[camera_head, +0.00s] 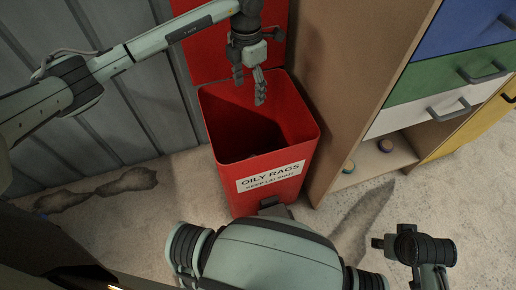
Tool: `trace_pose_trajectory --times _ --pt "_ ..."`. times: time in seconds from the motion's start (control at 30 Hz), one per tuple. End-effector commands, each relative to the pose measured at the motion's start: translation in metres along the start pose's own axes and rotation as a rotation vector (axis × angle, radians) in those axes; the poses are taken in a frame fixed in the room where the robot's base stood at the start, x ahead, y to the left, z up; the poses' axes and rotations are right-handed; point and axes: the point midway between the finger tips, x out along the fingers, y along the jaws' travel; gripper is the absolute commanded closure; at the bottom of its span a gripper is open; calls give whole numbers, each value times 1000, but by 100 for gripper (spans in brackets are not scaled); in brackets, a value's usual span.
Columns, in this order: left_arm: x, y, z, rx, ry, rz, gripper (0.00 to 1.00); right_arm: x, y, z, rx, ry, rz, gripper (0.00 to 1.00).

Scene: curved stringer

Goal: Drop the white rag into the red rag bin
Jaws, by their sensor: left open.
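The red rag bin (222,165) stands upright on the floor with its red lid (205,50) raised at the back. A white label on its front reads "OILY RAGS". My left gripper (250,87) is open and empty, fingers pointing down over the bin's opening near its back rim. I do not see the white rag anywhere. The bottom of the bin is in dark shadow, so what lies there is hidden. My right gripper does not show; only part of my right arm is at the lower right.
A wooden cabinet (335,75) with blue, green, white and yellow drawers stands close to the bin's right side. A grey corrugated wall (100,120) is behind. Dark patches (125,181) mark the floor at left.

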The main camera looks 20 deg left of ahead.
Motion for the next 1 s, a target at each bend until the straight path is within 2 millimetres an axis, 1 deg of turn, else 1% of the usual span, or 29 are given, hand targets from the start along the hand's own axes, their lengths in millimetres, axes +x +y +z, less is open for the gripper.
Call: trace_pose_trajectory --times 0.17,0.27,0.37,0.6,0.73,0.9,1.0 --pt "0 0 0 0 0 0 33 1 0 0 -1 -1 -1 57" --pt "-5 0 0 0 -1 1 33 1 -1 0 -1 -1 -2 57" --pt "-19 1 1 -1 -3 3 33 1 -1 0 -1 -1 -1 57" --pt "-70 1 1 0 -4 3 33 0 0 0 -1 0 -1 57" --pt "-95 1 1 0 -4 2 33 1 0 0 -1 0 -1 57" --pt "-115 0 0 0 -2 1 33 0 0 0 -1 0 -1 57" --pt "-119 0 0 0 0 1 33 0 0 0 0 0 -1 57"
